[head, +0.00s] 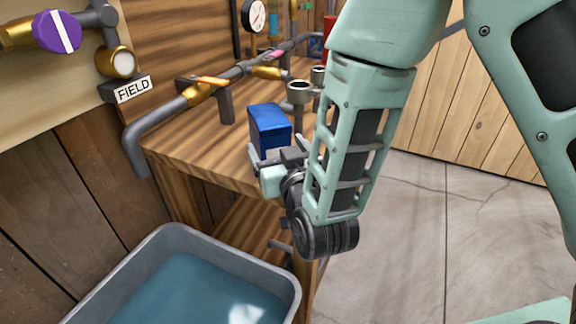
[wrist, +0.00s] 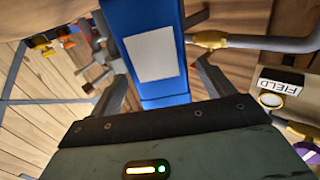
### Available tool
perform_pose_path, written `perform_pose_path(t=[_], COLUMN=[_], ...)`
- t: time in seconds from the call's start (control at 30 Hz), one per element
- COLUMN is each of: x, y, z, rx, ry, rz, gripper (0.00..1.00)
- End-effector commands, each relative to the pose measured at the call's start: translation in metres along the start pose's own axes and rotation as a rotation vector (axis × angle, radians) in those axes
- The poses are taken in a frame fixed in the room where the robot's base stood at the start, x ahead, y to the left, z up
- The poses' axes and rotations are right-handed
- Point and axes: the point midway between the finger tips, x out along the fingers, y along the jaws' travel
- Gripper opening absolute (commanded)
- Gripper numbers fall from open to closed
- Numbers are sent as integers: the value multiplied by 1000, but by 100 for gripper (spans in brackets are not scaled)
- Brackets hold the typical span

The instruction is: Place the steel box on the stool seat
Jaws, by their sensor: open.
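A blue box (head: 270,128) stands upright on the wooden workbench (head: 190,157), near its front edge. Its metal cannot be told for sure, but it is the box at my gripper. In the wrist view the blue box (wrist: 155,50) shows a blank white label and rises between the fingers. My gripper (head: 272,160) is at the box's near side, low down, with its jaws open. In the wrist view the fingers (wrist: 163,84) stand apart, one on each side of the box. Whether they touch it cannot be told. I see no stool seat in either view.
Grey and brass pipes (head: 205,92) run along the bench behind the box, with small grey cups (head: 299,90) beside it. A grey tub (head: 172,238) of blue-green liquid stands below at left. Concrete floor (head: 440,215) is clear at right.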

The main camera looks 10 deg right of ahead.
Motion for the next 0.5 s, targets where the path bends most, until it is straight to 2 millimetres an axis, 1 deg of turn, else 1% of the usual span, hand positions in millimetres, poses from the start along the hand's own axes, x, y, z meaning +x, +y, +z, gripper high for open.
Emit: perform_pose_path(t=[0.03, 0.1, 0.17, 0.2, 0.27, 0.5], x=[-13, -30, -44, -50, -51, -66], y=[-1, -1, -1, 0, 0, 0], z=[2, 2, 2, -2, -6, -4], rx=[-1, -2, -2, -2, -3, -1], ry=[-3, -3, -3, -3, -6, -6], rz=[-5, -4, -5, -3, 0, 1], gripper=[81, 81, 81, 81, 81, 81])
